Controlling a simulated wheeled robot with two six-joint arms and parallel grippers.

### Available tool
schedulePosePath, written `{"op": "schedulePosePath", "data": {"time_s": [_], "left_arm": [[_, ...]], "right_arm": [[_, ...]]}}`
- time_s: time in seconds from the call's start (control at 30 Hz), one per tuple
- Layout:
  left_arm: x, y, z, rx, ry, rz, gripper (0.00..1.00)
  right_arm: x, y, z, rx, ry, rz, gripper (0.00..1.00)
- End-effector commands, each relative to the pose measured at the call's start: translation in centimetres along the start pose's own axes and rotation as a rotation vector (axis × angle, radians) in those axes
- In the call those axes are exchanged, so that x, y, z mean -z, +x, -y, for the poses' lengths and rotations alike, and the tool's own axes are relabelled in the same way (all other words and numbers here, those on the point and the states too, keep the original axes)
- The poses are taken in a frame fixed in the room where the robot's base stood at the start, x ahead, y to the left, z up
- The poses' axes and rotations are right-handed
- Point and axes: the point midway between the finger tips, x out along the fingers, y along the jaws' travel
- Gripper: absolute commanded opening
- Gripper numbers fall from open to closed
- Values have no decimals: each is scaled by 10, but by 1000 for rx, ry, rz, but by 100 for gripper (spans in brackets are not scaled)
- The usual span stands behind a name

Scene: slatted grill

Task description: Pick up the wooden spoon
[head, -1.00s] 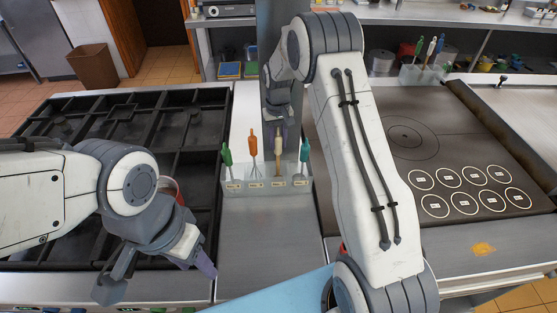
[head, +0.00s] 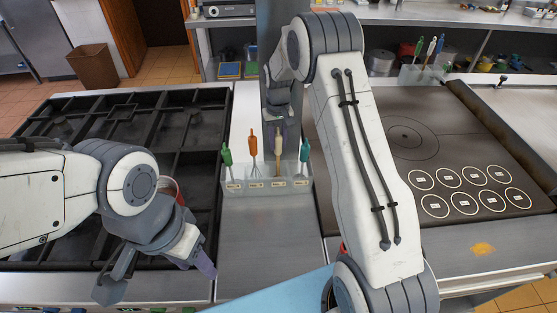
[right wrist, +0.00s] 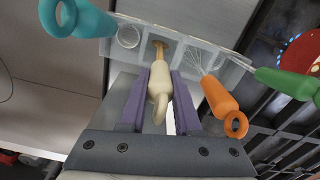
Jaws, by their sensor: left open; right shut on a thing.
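The wooden spoon (head: 278,152) stands in a compartment of the clear utensil holder (head: 266,189), its cream handle up. In the right wrist view the cream handle (right wrist: 160,85) sits between my purple fingers, with a short wooden neck going down into the holder. My right gripper (head: 280,130) reaches the handle from behind and is shut on it; it also shows in the right wrist view (right wrist: 160,102). The spoon's lower end is hidden in the holder. My left gripper (head: 158,276) is open and empty, over the front edge of the stove at left.
An orange-handled whisk (head: 253,147) stands left of the spoon, a green-handled tool (head: 227,155) at the far left and a teal-handled tool (head: 304,152) at the right. A slatted black grill (head: 140,130) lies left, a dark griddle (head: 440,150) right. The counter before the holder is clear.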

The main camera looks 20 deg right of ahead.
Motion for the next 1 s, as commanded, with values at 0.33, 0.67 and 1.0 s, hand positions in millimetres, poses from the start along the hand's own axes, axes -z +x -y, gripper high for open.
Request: {"op": "schedulePosePath", "data": {"time_s": [0.33, 0.67, 1.0], "left_arm": [[0, 4, 0, 0, 0, 0, 50], [-2, 27, 2, 0, 1, 0, 50], [-2, 47, 3, 0, -3, 0, 50]], "right_arm": [[1, -5, 0, 0, 0, -2, 0], [1, -52, 0, 0, 0, -8, 0], [1, -127, 0, 0, 0, -7, 0]]}}
